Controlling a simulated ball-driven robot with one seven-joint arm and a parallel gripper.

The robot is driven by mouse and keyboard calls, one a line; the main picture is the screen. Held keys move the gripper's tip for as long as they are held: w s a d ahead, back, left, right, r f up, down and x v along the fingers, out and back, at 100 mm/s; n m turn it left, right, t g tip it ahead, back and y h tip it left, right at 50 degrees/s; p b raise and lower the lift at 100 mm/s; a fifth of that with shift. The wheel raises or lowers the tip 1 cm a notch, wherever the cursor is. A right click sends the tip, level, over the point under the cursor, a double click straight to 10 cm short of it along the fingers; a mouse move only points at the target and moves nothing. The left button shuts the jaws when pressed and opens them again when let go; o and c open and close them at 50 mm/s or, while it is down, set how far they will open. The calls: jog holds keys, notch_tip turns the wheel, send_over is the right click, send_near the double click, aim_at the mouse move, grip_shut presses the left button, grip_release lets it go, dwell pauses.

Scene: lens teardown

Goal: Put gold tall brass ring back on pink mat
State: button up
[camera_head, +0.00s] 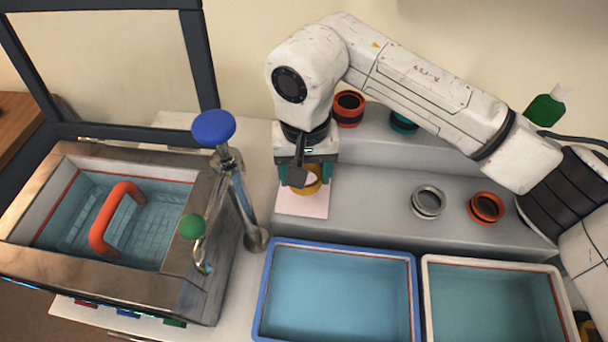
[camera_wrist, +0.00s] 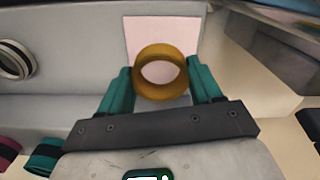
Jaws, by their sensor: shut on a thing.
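The gold brass ring (camera_wrist: 161,97) is between the two teal fingers of my gripper (camera_wrist: 161,88) in the wrist view. My gripper is shut on it. In the head view the ring (camera_head: 314,185) shows partly behind my gripper (camera_head: 307,178), over the far part of the pink mat (camera_head: 303,205). The mat (camera_wrist: 138,32) also shows in the wrist view, beyond and under the ring. I cannot tell whether the ring touches the mat or is held just above it.
A silver ring (camera_head: 428,201) and an orange ring (camera_head: 486,208) stand to the right on the grey step. A red-and-black ring (camera_head: 348,108) and a teal ring (camera_head: 403,122) stand on the upper ledge. A blue-rimmed tray (camera_head: 264,290) and a white-rimmed tray (camera_head: 429,300) lie in front. A metal tap (camera_head: 240,200) rises at left.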

jog(key=shift+w+a+f+p, duration=0.15)
jog(key=shift+f+p, duration=0.1)
jog(key=shift+f, duration=0.55)
jog(key=shift+w+d+f+p, duration=0.15)
jog(key=shift+f+p, duration=0.1)
jog(key=shift+f, duration=0.5)
jog(key=shift+a+f, duration=0.1)
jog(key=shift+f, duration=0.35)
jog(key=shift+f, duration=0.1)
jog(key=shift+f, duration=0.1)
jog(key=o, duration=1.1)
notch_tip(320, 180, up, 12)
jog(key=shift+r+b, duration=0.2)
jog(key=shift+b, duration=0.7)
